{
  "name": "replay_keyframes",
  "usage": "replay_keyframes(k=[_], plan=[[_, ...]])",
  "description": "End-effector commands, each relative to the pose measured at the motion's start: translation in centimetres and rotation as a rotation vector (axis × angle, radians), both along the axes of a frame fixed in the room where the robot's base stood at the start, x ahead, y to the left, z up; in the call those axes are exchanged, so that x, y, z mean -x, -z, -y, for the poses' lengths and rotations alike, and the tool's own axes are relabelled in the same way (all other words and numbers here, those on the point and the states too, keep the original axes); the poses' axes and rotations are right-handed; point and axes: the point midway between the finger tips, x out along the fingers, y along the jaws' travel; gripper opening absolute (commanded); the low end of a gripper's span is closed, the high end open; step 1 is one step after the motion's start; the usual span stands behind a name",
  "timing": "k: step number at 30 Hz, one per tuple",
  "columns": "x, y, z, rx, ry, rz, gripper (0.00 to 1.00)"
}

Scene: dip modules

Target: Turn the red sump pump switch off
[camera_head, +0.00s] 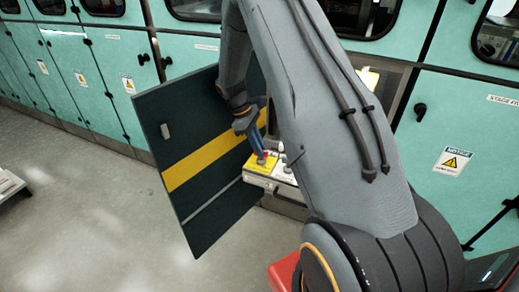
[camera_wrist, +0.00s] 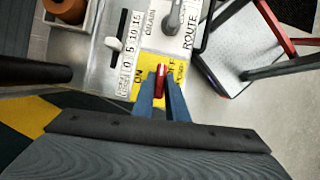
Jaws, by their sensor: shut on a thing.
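A grey lever (camera_wrist: 172,18) marked "ROUTE" and a scale with a white slider (camera_wrist: 112,43) sit beyond the yellow plate. An open dark door (camera_head: 205,150) with a yellow stripe stands left of my gripper. Teal cabinets (camera_head: 455,110) line the back.

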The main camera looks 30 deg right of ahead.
Motion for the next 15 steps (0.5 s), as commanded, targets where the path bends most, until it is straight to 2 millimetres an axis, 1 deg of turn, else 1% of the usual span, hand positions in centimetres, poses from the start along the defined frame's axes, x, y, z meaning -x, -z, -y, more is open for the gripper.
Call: replay_keyframes(k=[1, 6, 15], plan=[[-0.46, -0.03, -0.09, -0.001, 0.018, 0.011, 0.0], [-0.49, -0.07, -0.06, -0.001, 0.07, 0.011, 0.0], [-0.52, -0.15, -0.02, -0.001, 0.095, 0.013, 0.0]])
